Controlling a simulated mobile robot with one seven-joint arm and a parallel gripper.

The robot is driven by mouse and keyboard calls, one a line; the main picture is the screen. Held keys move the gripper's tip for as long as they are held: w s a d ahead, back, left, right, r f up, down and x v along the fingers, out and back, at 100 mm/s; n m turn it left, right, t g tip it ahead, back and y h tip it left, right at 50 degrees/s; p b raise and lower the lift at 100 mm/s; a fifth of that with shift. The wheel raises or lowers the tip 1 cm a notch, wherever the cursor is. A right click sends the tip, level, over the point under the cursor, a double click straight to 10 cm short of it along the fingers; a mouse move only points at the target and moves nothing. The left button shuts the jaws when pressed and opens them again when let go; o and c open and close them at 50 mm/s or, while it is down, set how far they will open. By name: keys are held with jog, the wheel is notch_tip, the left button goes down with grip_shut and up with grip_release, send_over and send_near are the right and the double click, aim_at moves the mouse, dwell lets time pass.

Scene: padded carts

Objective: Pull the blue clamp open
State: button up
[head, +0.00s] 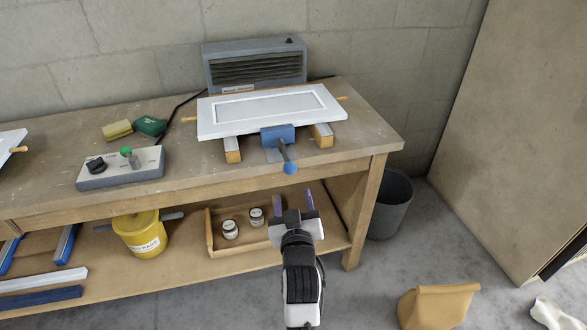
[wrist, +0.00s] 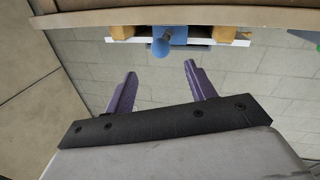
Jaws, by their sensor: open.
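The blue clamp (head: 278,135) sits at the front edge of a white panel (head: 225,122) on the workbench. Its grey lever sticks out toward the front and ends in a blue ball knob (head: 290,168). My gripper (head: 295,197) is open and empty, below and in front of the knob, apart from it. In the wrist view, the clamp (wrist: 178,36) and its knob (wrist: 160,48) show at the top, beyond the two purple fingers of my gripper (wrist: 160,70). The knob lies roughly between the finger lines. The clamp's rear is hidden.
The panel rests on wooden blocks (head: 322,135) on the workbench (head: 368,140). A grey control box (head: 120,168) stands left, and a heater (head: 255,65) behind. The lower shelf holds a yellow bucket (head: 140,235) and a wooden tray (head: 212,240). A bin (head: 390,205) stands right.

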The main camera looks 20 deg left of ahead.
aim_at(290, 165)
jog(key=p+x, duration=0.3)
jog(key=x, duration=1)
jog(key=shift+w+a, duration=0.15)
jog(key=shift+w, duration=0.2)
jog(key=shift+s, duration=0.1)
grip_shut()
